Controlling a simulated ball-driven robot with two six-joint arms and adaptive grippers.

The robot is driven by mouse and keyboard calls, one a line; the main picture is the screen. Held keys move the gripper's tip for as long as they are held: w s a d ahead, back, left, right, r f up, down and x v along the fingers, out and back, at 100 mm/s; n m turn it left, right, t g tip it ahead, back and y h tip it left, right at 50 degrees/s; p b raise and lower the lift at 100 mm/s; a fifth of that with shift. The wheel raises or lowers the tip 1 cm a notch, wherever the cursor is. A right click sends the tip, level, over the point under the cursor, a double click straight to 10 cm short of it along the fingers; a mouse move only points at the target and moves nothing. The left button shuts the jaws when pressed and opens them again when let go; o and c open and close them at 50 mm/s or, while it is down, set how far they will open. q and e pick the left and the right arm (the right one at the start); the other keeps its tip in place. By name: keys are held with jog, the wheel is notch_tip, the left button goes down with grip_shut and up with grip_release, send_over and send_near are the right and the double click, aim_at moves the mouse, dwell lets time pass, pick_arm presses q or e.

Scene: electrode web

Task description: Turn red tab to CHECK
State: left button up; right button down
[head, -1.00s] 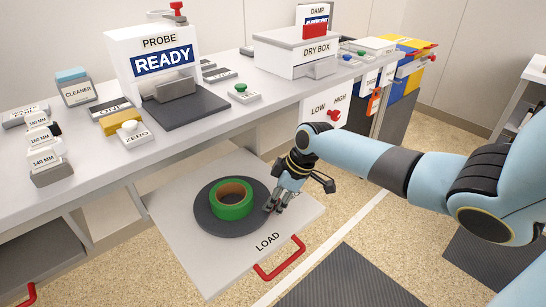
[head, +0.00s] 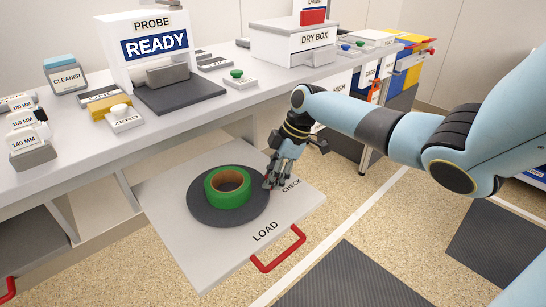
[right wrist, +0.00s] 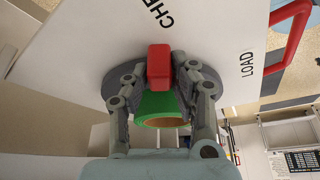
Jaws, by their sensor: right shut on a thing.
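The red tab (right wrist: 159,65) stands at the rim of a dark grey round turntable (head: 205,212). The turntable sits on a white pull-out board (head: 190,250) marked LOAD (head: 265,231) and CHECK (head: 291,186). A green roll (head: 228,187) with a tan core lies on the turntable; it shows in the right wrist view (right wrist: 158,108) behind the tab. My right gripper (head: 271,182) is shut on the tab, with one finger on each side of it in the right wrist view (right wrist: 160,75). In the head view the fingers mostly hide the tab, close to CHECK. My left gripper is out of view.
A red handle (head: 278,252) is on the board's front edge. The bench behind carries the PROBE unit (head: 155,45) reading READY, a DRY BOX (head: 300,45), a cleaner block (head: 68,77) and a ZERO button (head: 123,118). Open floor lies in front.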

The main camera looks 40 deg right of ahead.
jog(key=shift+d, duration=0.1)
dwell(0.4)
jog(key=c, duration=1.1)
grip_release()
jog(key=shift+w, duration=0.1)
jog(key=v, duration=1.2)
jog(key=shift+w, duration=0.1)
